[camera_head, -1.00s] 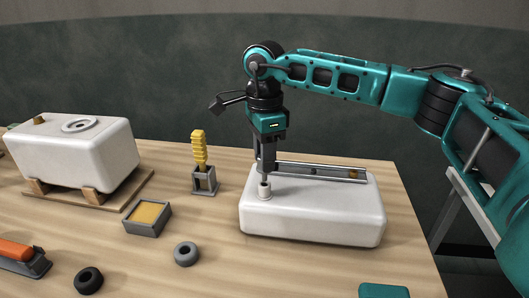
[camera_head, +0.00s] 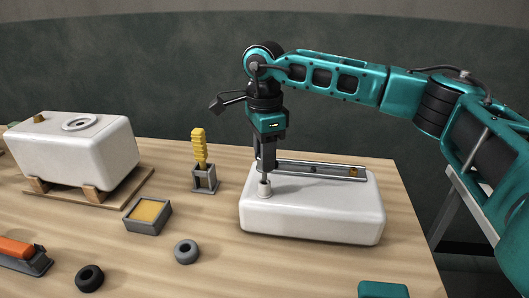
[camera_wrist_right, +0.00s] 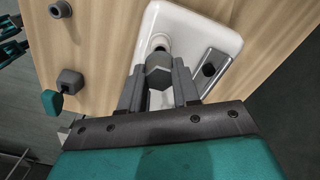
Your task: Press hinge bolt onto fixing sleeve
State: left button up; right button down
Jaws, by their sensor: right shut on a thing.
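My right gripper (camera_head: 265,165) points straight down over the left end of a white block (camera_head: 330,215). It is shut on a dark grey bolt with a six-sided head, seen between the fingers in the right wrist view (camera_wrist_right: 158,76). A short white sleeve (camera_head: 264,190) stands upright on the block directly below the fingers. It also shows in the right wrist view (camera_wrist_right: 160,42), just beyond the bolt head. The bolt's lower end is at the sleeve's top; how far it is in, I cannot tell. My left gripper is not clearly in view.
A metal rail (camera_head: 310,169) lies along the block's back. To the left are a yellow ridged piece in a grey holder (camera_head: 204,181), a grey box with a yellow filling (camera_head: 147,215), two rings (camera_head: 187,252) (camera_head: 89,279) and a white tank (camera_head: 75,152) on wooden supports.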

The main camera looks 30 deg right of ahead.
jog(key=shift+f+b, duration=1.05)
jog(key=shift+f, duration=0.75)
dwell(0.4)
jog(key=c, duration=0.7)
grip_release()
jog(key=shift+c, duration=0.2)
jog(key=shift+r, duration=0.2)
jog(key=shift+r+p, duration=3)
jog(key=shift+r, duration=0.9)
